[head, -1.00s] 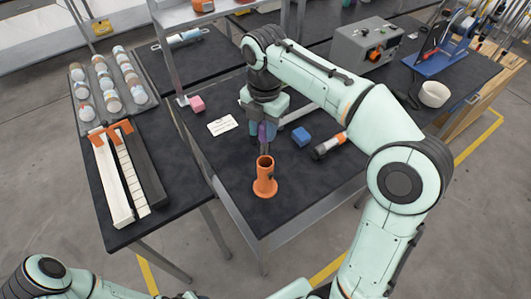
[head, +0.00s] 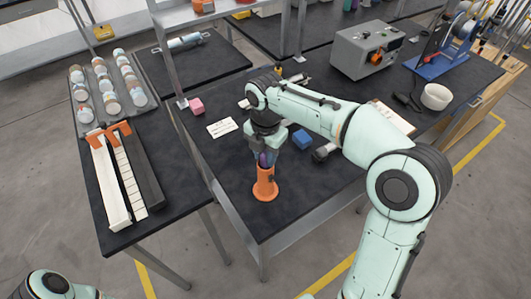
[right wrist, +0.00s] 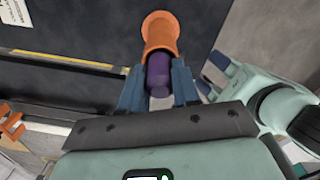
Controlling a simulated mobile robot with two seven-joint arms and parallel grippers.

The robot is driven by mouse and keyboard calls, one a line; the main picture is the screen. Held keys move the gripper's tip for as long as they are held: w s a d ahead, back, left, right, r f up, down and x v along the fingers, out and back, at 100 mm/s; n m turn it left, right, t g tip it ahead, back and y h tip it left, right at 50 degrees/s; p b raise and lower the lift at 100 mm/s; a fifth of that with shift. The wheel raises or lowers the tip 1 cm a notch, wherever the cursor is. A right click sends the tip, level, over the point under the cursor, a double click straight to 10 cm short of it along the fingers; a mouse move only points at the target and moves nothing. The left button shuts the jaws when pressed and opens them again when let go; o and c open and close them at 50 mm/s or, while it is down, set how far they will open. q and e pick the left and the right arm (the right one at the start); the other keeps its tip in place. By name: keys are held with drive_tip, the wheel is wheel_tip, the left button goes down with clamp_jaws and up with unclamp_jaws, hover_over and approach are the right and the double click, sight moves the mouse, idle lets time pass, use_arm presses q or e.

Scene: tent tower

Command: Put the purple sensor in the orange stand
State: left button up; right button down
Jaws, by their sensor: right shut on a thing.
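The purple sensor (head: 264,160) is upright, held between the fingers of my right gripper (head: 264,157), directly above the orange stand (head: 265,186). The stand is a tube on a round base, standing upright near the table's front edge. In the right wrist view the sensor (right wrist: 158,76) sits between the blue fingers, and its far end meets the mouth of the stand (right wrist: 160,35). I cannot tell how deep it reaches. My left gripper (right wrist: 211,76) shows at the right of the right wrist view, its fingers apart and empty; it is outside the head view.
A grey box (head: 367,48) stands at the back.

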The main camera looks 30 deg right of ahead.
drive_tip(key=shift+f, duration=0.2)
drive_tip(key=c, duration=0.8)
unclamp_jaws()
drive_tip(key=shift+s, duration=0.1)
use_arm(q)
drive_tip(key=shift+s, duration=0.1)
use_arm(e)
drive_tip(key=shift+r, duration=0.15)
use_arm(q)
drive_tip(key=w+r+p, duration=0.2)
drive_tip(key=w+r, duration=0.1)
drive_tip(key=w, duration=0.1)
drive_tip(key=shift+r+p, duration=0.2)
drive_tip(key=shift+p, duration=0.1)
use_arm(e)
wheel_tip(320, 180, up, 12)
drive_tip(key=shift+r, duration=0.1)
use_arm(q)
drive_tip(key=shift+s, duration=0.1)
